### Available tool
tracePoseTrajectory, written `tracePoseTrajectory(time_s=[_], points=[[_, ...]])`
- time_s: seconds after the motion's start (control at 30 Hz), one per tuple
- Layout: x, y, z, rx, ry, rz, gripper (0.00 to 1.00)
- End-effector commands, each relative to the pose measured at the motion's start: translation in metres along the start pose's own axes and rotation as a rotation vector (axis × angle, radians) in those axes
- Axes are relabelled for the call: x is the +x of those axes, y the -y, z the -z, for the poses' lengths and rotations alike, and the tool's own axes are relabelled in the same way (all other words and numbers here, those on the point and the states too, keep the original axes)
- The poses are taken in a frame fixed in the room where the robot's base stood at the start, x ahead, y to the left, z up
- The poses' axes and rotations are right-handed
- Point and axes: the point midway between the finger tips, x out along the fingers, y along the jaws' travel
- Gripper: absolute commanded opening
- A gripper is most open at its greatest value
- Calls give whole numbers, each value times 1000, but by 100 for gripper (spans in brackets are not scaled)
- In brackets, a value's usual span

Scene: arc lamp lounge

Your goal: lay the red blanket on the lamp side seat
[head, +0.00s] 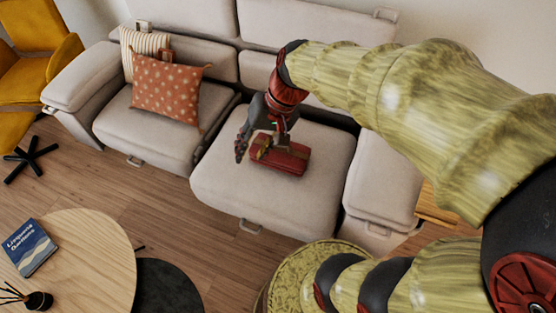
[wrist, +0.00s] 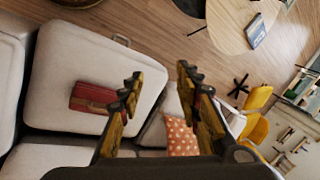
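The red blanket (head: 288,157), a folded bundle with a band across it, lies on the pale seat cushion (head: 230,200) right of the orange pillow. My gripper (head: 262,142) is above that seat and partly covers the blanket in the head view. In the wrist view my gripper (wrist: 159,80) has its two fingers spread with nothing between them. No lamp can be made out, so I cannot tell which seat is the lamp side one.
An orange dotted pillow (head: 165,92) and a striped pillow (head: 140,45) rest on the left seat. A yellow chair (head: 35,50) stands at the far left. A round wooden table (head: 90,255) with a blue book (head: 30,247) is at the lower left. Bare cushion surrounds the blanket.

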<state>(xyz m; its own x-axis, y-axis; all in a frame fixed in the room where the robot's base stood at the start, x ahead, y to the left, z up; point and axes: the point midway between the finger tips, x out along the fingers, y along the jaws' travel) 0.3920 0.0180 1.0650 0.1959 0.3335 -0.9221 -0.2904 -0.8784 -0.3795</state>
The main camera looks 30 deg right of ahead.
Motion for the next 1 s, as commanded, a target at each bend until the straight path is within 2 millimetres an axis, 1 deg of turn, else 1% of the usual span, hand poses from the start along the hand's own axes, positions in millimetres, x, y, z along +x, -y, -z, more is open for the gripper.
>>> tracePoseTrajectory(time_s=[0.03,0.2,0.3,0.4,0.5,0.6,1.0], points=[[-11,2,-13,-55,-34,-32,34],[-40,-4,-47,-217,-149,-147,34],[-55,-10,-62,-297,-219,-201,34],[-66,-15,-72,-356,-277,-242,34],[-73,-19,-77,-395,-317,-267,34],[-77,-22,-80,-411,-337,-280,34],[-77,-22,-80,-414,-340,-284,34]])
